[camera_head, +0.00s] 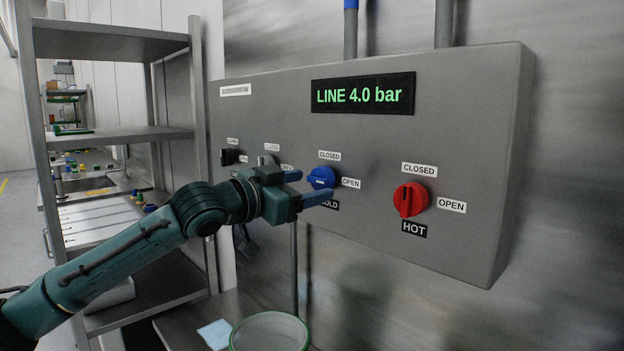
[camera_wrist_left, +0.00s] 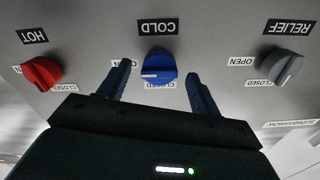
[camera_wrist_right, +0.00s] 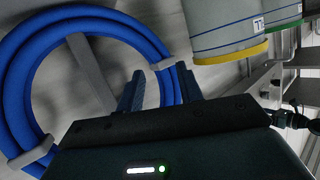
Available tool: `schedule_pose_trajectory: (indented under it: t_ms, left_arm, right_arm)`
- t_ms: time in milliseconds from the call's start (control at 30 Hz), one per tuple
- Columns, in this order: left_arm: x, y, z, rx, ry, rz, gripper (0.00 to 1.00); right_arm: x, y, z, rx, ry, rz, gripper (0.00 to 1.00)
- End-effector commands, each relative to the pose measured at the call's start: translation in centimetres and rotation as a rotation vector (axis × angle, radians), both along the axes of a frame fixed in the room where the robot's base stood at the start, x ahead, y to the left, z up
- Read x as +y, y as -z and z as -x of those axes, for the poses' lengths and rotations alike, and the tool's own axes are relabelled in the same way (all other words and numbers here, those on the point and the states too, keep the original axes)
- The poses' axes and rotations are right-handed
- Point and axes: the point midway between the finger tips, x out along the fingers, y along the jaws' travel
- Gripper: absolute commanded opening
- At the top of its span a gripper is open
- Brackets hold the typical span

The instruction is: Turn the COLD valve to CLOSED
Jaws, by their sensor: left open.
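The COLD valve (camera_head: 321,177) is a blue round knob on the grey panel, between a CLOSED label above and an OPEN label to its right. In the upside-down left wrist view the knob (camera_wrist_left: 158,66) has its white mark on the side toward the OPEN label. My left gripper (camera_head: 317,188) is open in front of the knob, its blue fingers pointing at the panel. In the left wrist view the knob shows between the two fingers, with no visible contact. My right gripper (camera_wrist_right: 160,90) shows only in its own wrist view, fingers apart.
The red HOT knob (camera_head: 411,199) is to the right, and the grey RELIEF knob (camera_wrist_left: 282,66) is on COLD's other side. A display (camera_head: 362,94) reads LINE 4.0 bar. A shelf rack (camera_head: 120,137) stands left. A coiled blue hose (camera_wrist_right: 18,85) hangs beyond my right gripper.

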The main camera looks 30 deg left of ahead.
Motion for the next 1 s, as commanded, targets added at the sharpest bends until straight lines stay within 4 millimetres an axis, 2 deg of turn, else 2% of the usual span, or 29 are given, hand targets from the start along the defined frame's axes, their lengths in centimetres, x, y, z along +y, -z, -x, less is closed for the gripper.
schedule_pose_trajectory:
  t_ms: [200,500,1000]
  left_arm:
    - [-0.6,-0.1,-1.8,0.0,-0.001,0.0,0.64]
    - [-0.7,0.0,-2.0,0.0,-0.001,-0.001,0.64]
    - [-0.7,0.0,-1.9,-0.001,-0.001,-0.001,0.24]
  right_arm:
    - [0.2,0.0,-0.4,0.004,-0.002,0.0,0.36]
    - [0.2,0.1,-0.5,0.006,0.0,-0.003,0.36]
    - [0.2,0.1,-0.4,0.006,0.0,-0.003,0.36]
